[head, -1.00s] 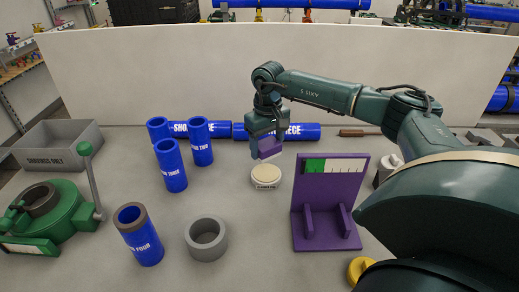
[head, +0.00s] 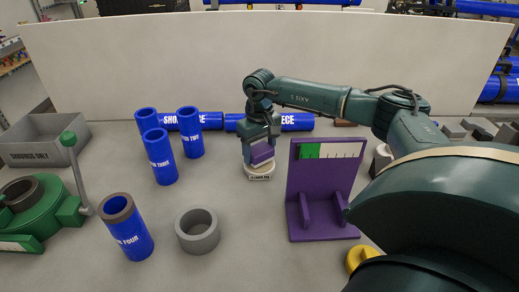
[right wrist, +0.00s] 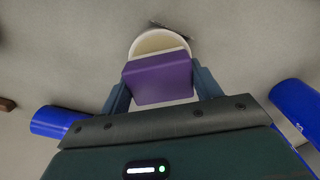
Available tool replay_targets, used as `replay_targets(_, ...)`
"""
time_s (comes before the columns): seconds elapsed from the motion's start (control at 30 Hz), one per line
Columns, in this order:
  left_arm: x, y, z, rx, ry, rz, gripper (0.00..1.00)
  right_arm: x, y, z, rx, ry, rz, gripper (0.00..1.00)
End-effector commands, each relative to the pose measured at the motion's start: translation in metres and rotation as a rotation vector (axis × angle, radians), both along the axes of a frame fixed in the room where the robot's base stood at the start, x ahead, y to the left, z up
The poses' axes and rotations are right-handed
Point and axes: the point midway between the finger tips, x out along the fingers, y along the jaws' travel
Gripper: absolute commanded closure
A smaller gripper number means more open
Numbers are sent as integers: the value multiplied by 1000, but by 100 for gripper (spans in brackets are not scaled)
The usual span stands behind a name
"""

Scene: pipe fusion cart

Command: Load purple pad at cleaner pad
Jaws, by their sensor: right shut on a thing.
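My right gripper (head: 260,155) is shut on the purple pad (head: 262,153), a small purple block. The block also shows between the two fingers in the right wrist view (right wrist: 158,79). The cleaner pad (head: 258,173) is a low round cream disc in a white base with a dark label on its front. The gripper and the purple pad are directly over it and hide most of its top. In the right wrist view the cleaner pad's rim (right wrist: 158,40) shows beyond the block. I cannot tell whether the block touches it. My left gripper is not in view.
A purple stand (head: 322,190) with a green-and-white strip is close on the right. Blue pipe pieces (head: 160,157) stand on the left; others lie behind. A grey ring (head: 197,231), a green clamp (head: 42,208) and a grey bin (head: 42,140) are further left. A yellow knob (head: 360,257) is in front.

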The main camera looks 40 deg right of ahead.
Motion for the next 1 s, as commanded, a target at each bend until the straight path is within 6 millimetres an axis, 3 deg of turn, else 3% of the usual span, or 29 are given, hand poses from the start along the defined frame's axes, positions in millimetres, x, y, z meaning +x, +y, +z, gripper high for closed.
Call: replay_targets(1.0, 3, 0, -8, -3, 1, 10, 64, 0, 0, -8, 0, 0, 0, 55)
